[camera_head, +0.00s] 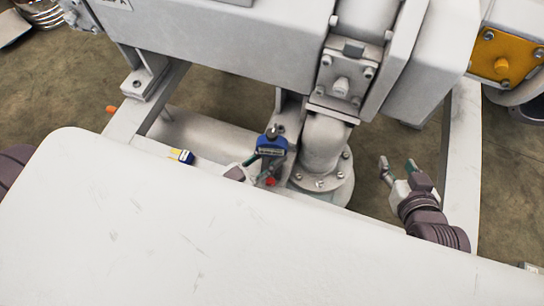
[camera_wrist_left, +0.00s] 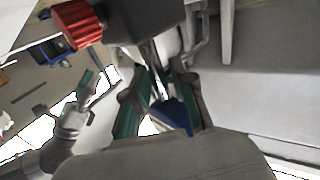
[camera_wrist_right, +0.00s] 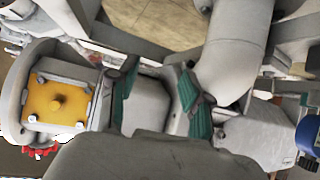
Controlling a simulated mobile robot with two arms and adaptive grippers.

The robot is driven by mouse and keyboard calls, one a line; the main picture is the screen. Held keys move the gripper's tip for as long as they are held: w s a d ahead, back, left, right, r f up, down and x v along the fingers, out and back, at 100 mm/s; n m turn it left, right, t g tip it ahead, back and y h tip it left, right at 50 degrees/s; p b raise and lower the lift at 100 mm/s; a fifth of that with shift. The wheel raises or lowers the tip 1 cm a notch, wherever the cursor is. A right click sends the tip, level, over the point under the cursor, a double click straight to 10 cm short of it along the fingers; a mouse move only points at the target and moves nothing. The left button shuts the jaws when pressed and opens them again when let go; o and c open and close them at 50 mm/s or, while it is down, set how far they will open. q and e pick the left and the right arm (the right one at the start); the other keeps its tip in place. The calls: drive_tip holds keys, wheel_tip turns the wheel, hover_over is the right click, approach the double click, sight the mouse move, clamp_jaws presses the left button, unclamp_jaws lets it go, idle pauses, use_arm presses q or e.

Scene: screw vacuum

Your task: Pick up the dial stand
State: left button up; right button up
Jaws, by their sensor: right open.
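The dial stand has a blue dial (camera_head: 271,147) with a dark display and a red knob (camera_head: 271,181) below it, near the middle of the head view. In the left wrist view its dark base (camera_wrist_left: 145,18) and red knob (camera_wrist_left: 78,25) look large and close. My left gripper (camera_head: 257,160) is right at the stand, partly hidden behind the white surface. In the left wrist view its green-padded fingers (camera_wrist_left: 165,92) stand on both sides of a blue part; contact cannot be made out. My right gripper (camera_head: 397,168) is open and empty, to the right of the pipe.
A large white surface (camera_head: 150,230) fills the foreground. The grey vacuum machine (camera_head: 230,45) spans the back, with a bolted pipe flange (camera_head: 320,182) right beside the stand. An orange cover (camera_head: 502,57) is at the right.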

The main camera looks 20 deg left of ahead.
use_arm(q)
clamp_jaws()
drive_tip(key=shift+r, duration=0.1)
drive_tip(key=shift+r, duration=0.15)
